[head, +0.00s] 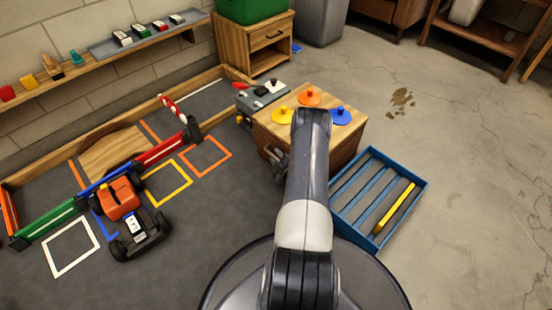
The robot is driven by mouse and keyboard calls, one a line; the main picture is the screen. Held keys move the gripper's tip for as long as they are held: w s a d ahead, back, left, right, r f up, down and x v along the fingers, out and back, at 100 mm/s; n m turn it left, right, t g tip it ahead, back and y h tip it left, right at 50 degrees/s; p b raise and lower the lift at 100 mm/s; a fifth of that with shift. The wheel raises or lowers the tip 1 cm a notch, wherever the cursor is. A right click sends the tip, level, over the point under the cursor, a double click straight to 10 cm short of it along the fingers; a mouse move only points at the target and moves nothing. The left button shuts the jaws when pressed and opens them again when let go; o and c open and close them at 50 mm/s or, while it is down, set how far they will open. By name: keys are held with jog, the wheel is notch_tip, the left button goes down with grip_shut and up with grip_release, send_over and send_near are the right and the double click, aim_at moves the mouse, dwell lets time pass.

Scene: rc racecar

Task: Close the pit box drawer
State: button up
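A wooden box (347,135) with an orange, a yellow and a blue knobbed disc on top stands in the middle; it may be the pit box. My arm covers part of its top and near side, so I cannot see whether a drawer there is open. A wooden cabinet (253,28) at the back has a drawer front (270,37) with a dark handle, which looks flush. My gripper (276,160) shows partly at the left of my arm, close to the wooden box's near left side. Its fingers are mostly hidden, and contact is unclear.
A blue slatted crate (421,186) holding a yellow bar lies right of the box. A grey case (262,99) stands behind left. A track with an orange racecar (120,198) and coloured barriers fills the left. Concrete floor (480,150) is open at right.

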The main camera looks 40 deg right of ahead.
jog(key=p+v, duration=0.4)
jog(key=v, duration=0.7)
jog(key=shift+w, duration=0.15)
jog(key=b+x, duration=0.2)
jog(key=x, duration=0.3)
jog(key=b+x, duration=0.2)
jog(key=x, duration=0.4)
jog(key=shift+a+f, duration=0.1)
jog(key=shift+f, duration=0.1)
jog(key=shift+s+a+r, duration=0.1)
jog(key=shift+s+a, duration=0.05)
jog(key=shift+a, duration=0.8)
jog(key=shift+s+a+r, duration=0.1)
jog(key=shift+s+a, duration=0.05)
jog(key=shift+a, duration=0.8)
